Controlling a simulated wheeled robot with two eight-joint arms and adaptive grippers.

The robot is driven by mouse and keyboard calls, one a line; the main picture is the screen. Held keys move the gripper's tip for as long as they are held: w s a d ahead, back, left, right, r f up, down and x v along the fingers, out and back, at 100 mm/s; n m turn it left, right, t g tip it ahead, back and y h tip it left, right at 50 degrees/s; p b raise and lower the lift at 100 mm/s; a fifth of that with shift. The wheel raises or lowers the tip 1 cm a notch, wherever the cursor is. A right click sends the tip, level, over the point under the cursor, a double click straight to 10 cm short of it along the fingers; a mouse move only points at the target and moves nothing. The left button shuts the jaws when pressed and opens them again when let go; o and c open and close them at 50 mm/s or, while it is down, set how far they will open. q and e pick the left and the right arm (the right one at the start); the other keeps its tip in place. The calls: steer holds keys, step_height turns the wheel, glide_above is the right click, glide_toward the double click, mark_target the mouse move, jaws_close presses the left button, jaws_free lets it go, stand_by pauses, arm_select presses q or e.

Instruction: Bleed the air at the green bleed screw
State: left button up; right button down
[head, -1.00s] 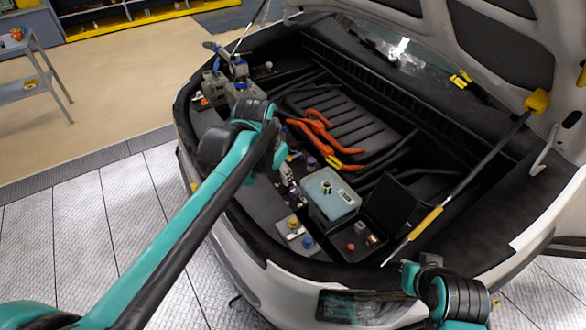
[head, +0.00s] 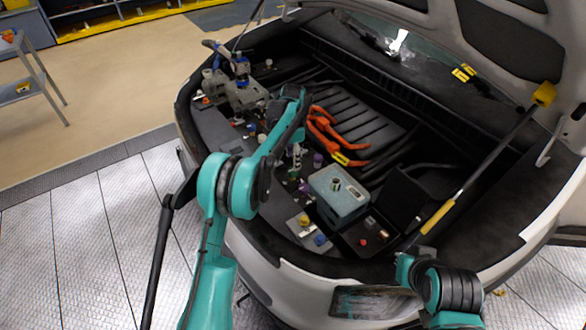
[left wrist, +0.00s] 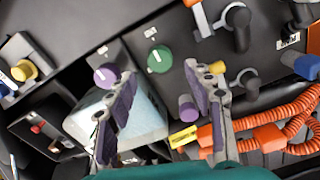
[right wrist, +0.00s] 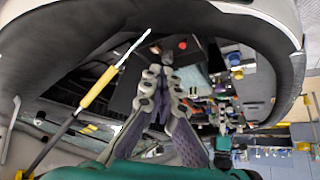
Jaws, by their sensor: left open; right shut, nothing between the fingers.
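The green bleed screw (left wrist: 159,58) is a round green knob with a pale slot mark on a dark panel in the left wrist view. My left gripper (left wrist: 161,76) is open, with nothing between its fingers. The screw shows between and just beyond its fingertips, apart from both. In the head view my left gripper (head: 297,152) hangs over the left side of the engine bay, and I cannot clearly pick out the screw there. My right gripper (right wrist: 166,76) is shut and empty, in front of the bay's near edge in the right wrist view.
Purple knobs (left wrist: 106,76) (left wrist: 188,108) sit on both sides of the screw, close to the fingers. Orange cables (left wrist: 270,133) lie at lower right. A pale coolant tank (head: 338,193) stands beside the left gripper. A yellow-gripped hood strut (head: 440,215) crosses the right side.

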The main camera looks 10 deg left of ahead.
mark_target(293, 172)
arm_select(q)
step_height(293, 172, down, 5)
steer(key=shift+f+b, duration=0.1)
steer(key=shift+b, duration=0.5)
steer(key=shift+c, duration=0.2)
steer(key=c, duration=1.1)
